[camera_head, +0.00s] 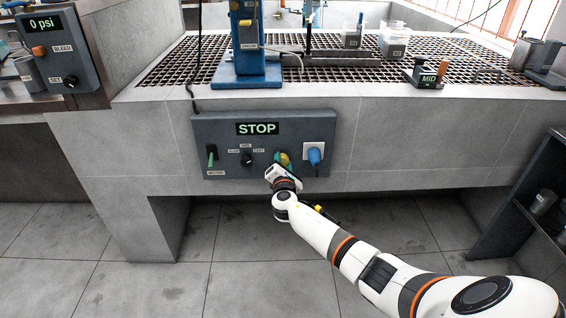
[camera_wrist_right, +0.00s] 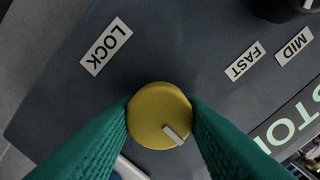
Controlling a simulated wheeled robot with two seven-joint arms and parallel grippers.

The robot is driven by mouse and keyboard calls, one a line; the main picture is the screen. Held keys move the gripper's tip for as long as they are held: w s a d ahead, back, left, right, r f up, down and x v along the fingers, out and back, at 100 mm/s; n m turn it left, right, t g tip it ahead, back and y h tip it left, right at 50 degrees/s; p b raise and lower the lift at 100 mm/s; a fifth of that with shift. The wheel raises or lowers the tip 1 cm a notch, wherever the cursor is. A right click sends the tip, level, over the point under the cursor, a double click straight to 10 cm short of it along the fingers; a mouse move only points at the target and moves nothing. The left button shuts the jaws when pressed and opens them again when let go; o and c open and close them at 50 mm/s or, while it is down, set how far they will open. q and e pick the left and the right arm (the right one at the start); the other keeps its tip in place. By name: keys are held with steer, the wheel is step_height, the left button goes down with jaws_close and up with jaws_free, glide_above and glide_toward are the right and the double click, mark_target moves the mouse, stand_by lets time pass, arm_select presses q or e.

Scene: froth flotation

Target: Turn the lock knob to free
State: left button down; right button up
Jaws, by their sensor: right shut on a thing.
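The lock knob is a round yellow knob (camera_wrist_right: 155,112) on the dark grey control panel (camera_head: 215,128), with a "LOCK" label (camera_wrist_right: 106,46) beside it. In the wrist view its white pointer mark (camera_wrist_right: 173,135) lies toward the lower right, on the side away from that label. My right gripper (camera_wrist_right: 160,118) is shut on the knob, a green padded finger on either side. In the head view this gripper (camera_head: 284,164) covers much of the knob. My left gripper is not in view.
A grated bench (camera_head: 400,62) with equipment is above.

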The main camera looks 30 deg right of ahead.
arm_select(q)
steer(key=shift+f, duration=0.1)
arm_select(e)
steer(key=shift+f, duration=0.15)
steer(key=o, duration=1)
steer(key=shift+s+a, duration=0.15)
steer(key=shift+s, duration=0.05)
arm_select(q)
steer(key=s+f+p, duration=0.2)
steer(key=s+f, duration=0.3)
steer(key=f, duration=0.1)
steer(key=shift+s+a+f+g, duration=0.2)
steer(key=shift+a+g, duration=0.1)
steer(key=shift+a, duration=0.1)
arm_select(e)
steer(key=v, duration=1.1)
steer(key=shift+s+a, duration=0.1)
steer(key=shift+s, duration=0.2)
